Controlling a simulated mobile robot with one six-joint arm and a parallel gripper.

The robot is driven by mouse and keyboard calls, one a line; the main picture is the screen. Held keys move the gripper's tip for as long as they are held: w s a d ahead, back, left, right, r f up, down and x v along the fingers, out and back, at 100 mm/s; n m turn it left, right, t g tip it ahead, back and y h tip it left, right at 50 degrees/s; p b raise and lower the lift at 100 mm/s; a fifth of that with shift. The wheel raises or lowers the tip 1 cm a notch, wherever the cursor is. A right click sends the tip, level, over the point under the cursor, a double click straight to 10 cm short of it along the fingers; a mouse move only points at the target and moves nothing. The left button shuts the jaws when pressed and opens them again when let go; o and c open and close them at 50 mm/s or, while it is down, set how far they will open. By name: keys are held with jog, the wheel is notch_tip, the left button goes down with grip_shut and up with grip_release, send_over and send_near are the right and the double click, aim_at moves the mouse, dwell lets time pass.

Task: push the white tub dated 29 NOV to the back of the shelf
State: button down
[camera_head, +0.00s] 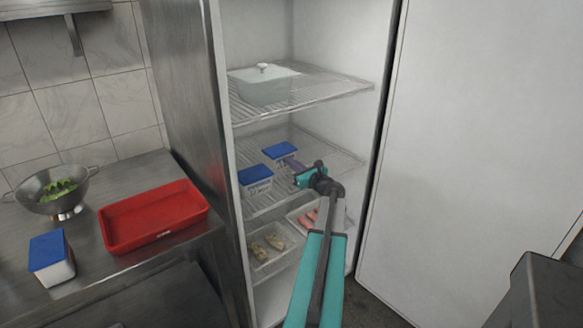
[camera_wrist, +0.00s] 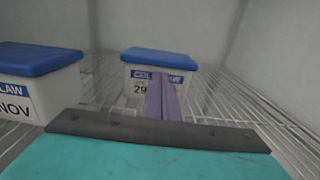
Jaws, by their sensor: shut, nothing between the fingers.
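The white tub dated 29 (camera_wrist: 140,82) has a blue lid and stands on the wire shelf, ahead of my gripper in the wrist view; the rest of its date is hidden by my fingers. It is the farther tub (camera_head: 281,157) in the head view. My gripper (camera_wrist: 162,85) is shut and empty, its purple fingers overlapping the tub's front face; I cannot tell if they touch it. In the head view my gripper (camera_head: 293,164) reaches into the fridge. A second blue-lidded white tub (camera_wrist: 38,85), its label ending in NOV, stands nearer at left, also in the head view (camera_head: 256,184).
A lidded white dish (camera_head: 265,88) stands on the shelf above. Trays of food (camera_head: 270,262) are below. The wire shelf (camera_wrist: 235,100) is bare right of the tub. A red tray (camera_head: 150,238), a colander (camera_head: 55,195) and another blue-lidded tub (camera_head: 50,262) stand on the counter.

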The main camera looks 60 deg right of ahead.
jog(key=b+x, duration=0.3)
jog(key=x, duration=2)
jog(key=shift+w+d, duration=0.1)
jog(key=shift+d, duration=0.05)
jog(key=shift+v, duration=0.8)
jog(key=shift+b+v, duration=0.85)
jog(key=shift+v, duration=5.4)
